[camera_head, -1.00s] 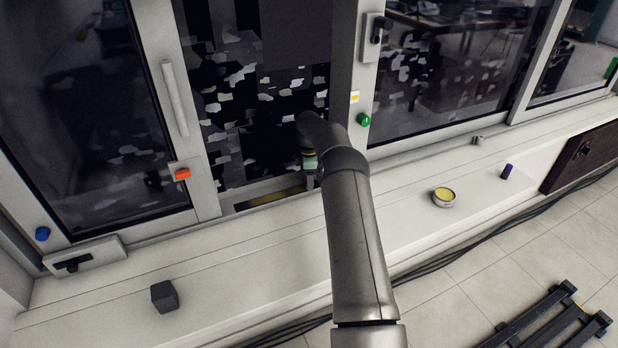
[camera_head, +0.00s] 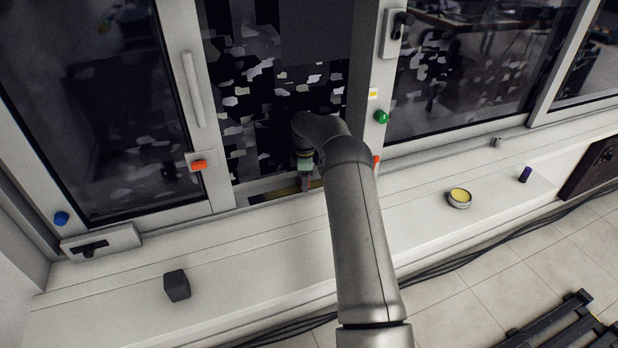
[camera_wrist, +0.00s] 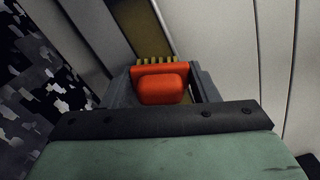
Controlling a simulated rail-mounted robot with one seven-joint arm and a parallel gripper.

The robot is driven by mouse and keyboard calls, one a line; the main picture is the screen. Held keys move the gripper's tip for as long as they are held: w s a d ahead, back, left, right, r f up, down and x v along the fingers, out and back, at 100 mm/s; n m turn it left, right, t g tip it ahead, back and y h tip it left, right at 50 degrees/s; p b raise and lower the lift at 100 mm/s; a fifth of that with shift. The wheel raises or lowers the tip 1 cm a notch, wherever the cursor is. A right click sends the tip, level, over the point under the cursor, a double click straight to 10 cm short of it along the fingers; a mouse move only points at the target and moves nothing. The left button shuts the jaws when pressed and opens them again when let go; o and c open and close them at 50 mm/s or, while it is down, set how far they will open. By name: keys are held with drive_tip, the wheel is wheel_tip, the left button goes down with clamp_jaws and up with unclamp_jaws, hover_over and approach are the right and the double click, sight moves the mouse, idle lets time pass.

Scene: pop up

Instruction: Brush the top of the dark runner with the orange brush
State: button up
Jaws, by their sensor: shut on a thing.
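My gripper (camera_wrist: 163,88) is shut on the orange brush (camera_wrist: 162,90), which sits between its two dark fingers in the wrist view. The brush's yellow bristles (camera_wrist: 155,60) point away from me, towards an olive-brown strip with dark edges, which looks like the runner (camera_wrist: 145,22). I cannot tell whether the bristles touch it. In the head view, my gripper (camera_head: 305,176) is low in the window opening, just above the runner (camera_head: 268,196) at its foot. My arm hides the runner's right part.
Window frames flank the opening, with an orange block (camera_head: 199,165) on the left and a green knob (camera_head: 381,116) on the right. On the pale ledge (camera_head: 260,255) are a dark cube (camera_head: 176,285), a round yellow-topped tin (camera_head: 459,198) and a purple cylinder (camera_head: 525,174).

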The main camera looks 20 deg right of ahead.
sight(253, 200)
drive_tip(key=shift+a+f, duration=0.1)
drive_tip(key=shift+a, duration=2.05)
drive_tip(key=shift+w+a+r, duration=0.1)
drive_tip(key=shift+w+a, duration=0.05)
drive_tip(key=shift+a, duration=1.5)
drive_tip(key=shift+w+a+r, duration=0.1)
drive_tip(key=shift+a, duration=1.55)
drive_tip(key=shift+w+a+f, duration=0.1)
drive_tip(key=shift+a, duration=1.7)
drive_tip(key=shift+a+f, duration=0.1)
drive_tip(key=shift+a, duration=1.7)
drive_tip(key=shift+r, duration=0.1)
drive_tip(key=shift+r+p, duration=1.55)
drive_tip(key=shift+r, duration=1.4)
drive_tip(key=shift+r, duration=0.1)
wheel_tip(253, 200, up, 3)
drive_tip(key=shift+f+p, duration=0.1)
drive_tip(key=shift+p, duration=0.85)
